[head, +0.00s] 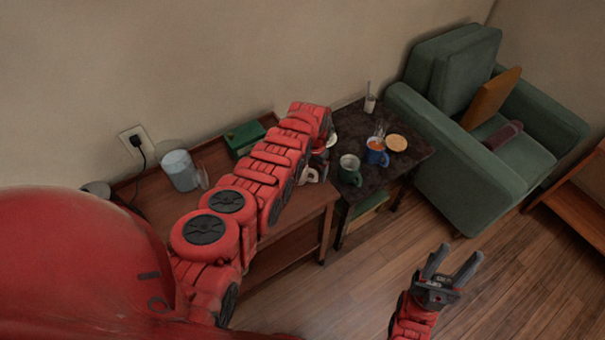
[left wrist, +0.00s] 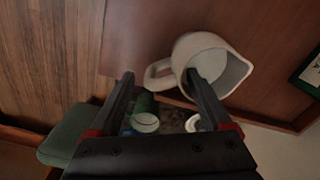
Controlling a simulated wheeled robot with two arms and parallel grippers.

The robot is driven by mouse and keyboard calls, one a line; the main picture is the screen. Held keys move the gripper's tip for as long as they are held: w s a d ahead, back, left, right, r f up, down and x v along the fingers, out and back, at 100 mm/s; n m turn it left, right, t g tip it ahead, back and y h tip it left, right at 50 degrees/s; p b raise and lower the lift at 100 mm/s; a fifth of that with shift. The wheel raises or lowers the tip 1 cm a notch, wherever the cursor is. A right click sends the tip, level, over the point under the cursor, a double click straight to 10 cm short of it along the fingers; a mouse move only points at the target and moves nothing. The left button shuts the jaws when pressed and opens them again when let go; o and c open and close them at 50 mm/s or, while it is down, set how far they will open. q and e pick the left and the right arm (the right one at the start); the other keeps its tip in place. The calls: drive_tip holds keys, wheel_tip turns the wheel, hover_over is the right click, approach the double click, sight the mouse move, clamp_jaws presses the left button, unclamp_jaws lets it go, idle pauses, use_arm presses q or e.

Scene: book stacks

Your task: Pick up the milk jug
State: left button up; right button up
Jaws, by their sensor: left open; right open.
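The milk jug (left wrist: 228,58) is a white pitcher with a loop handle on the brown wooden cabinet, seen from above in the left wrist view. In the head view only a white part of it (head: 310,175) shows beside my left arm, which hides the rest. My left gripper (left wrist: 160,77) is open over the jug in the left wrist view. One finger overlaps the jug's mouth and the other lies beyond the handle side; whether a finger touches or enters it I cannot tell. My right gripper (head: 459,252) is open and empty above the floor.
A dark side table (head: 408,165) holds a green mug (head: 349,170), a blue mug (head: 377,153), a round tan item (head: 397,142) and a small glass (head: 370,104). A green box (head: 244,138) and a whitish container (head: 180,170) stand on the cabinet. A green armchair (head: 440,150) is at right.

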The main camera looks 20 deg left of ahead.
use_arm(q)
drive_tip(key=shift+f+b, duration=1.05)
drive_tip(key=shift+f, duration=0.45)
drive_tip(key=shift+r, duration=0.1)
drive_tip(key=shift+c, duration=0.8)
clamp_jaws()
